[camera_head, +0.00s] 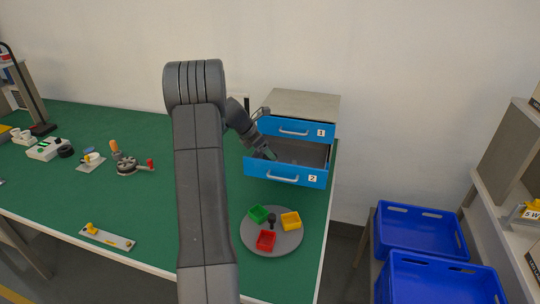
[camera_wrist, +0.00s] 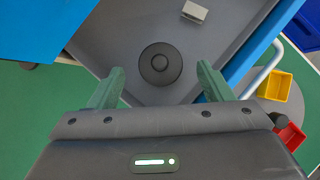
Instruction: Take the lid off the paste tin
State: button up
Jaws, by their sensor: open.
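The paste tin appears to be the dark round object with a raised round knob (camera_wrist: 160,63) in the wrist view. It sits on the grey floor of the open drawer marked 2 (camera_head: 285,172). The lid seems to be on it, though the seam is too dark to make out. My gripper (camera_wrist: 158,82) is open, with one green finger on each side of the tin in the picture and nothing between them gripped. In the head view my gripper (camera_head: 269,154) reaches into the drawer, and the tin is not discernible there.
A small light grey block (camera_wrist: 194,11) lies in the drawer beyond the tin. Drawer 1 (camera_head: 293,130) above is shut. A round grey tray (camera_head: 256,243) with green, yellow and red bins stands in front. Blue crates (camera_head: 420,230) stand at right. Several tools occupy the green table's left (camera_head: 150,205).

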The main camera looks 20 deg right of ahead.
jog(key=shift+x, duration=0.85)
jog(key=shift+c, duration=0.4)
jog(key=c, duration=1)
jog(key=shift+r, duration=0.1)
